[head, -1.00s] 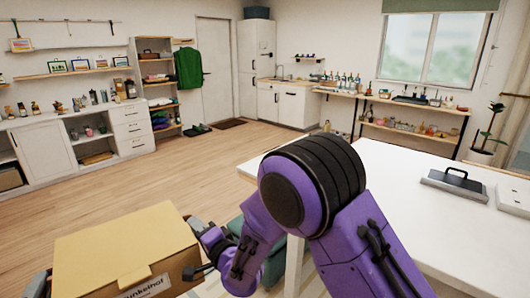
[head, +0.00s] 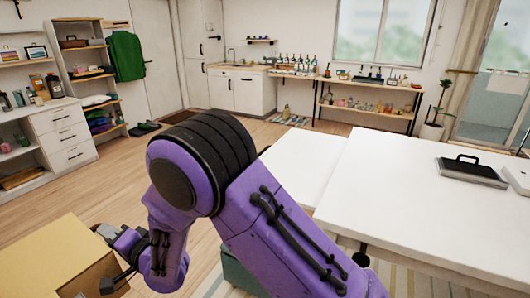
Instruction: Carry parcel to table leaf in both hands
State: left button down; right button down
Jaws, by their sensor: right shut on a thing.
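The parcel (head: 50,262) is a tan cardboard box at the lower left of the head view, cut off by the picture's edges. A white label shows partly on its near side. My right gripper (head: 110,260) is shut on the parcel's right side; my purple right arm stretches across the lower middle. My left gripper is out of the picture. The table leaf (head: 302,163) is a bare white panel at the left end of the large white table, beyond my right arm and to the right of the parcel. My arm hides its near left part.
The white table (head: 400,205) fills the right side; a black-handled flat case (head: 470,170) lies on it. A green object (head: 240,272) is partly hidden below my arm. Shelves and white drawers (head: 66,140) line the left wall. Wood floor is clear between.

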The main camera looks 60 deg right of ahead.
aim_at(290, 171)
jog(key=z, duration=0.2)
jog(key=i, duration=1.05)
jog(key=z, duration=1.1)
jog(key=i, duration=0.6)
jog(key=z, duration=1.2)
jog(key=i, duration=0.5)
jog(key=z, duration=0.35)
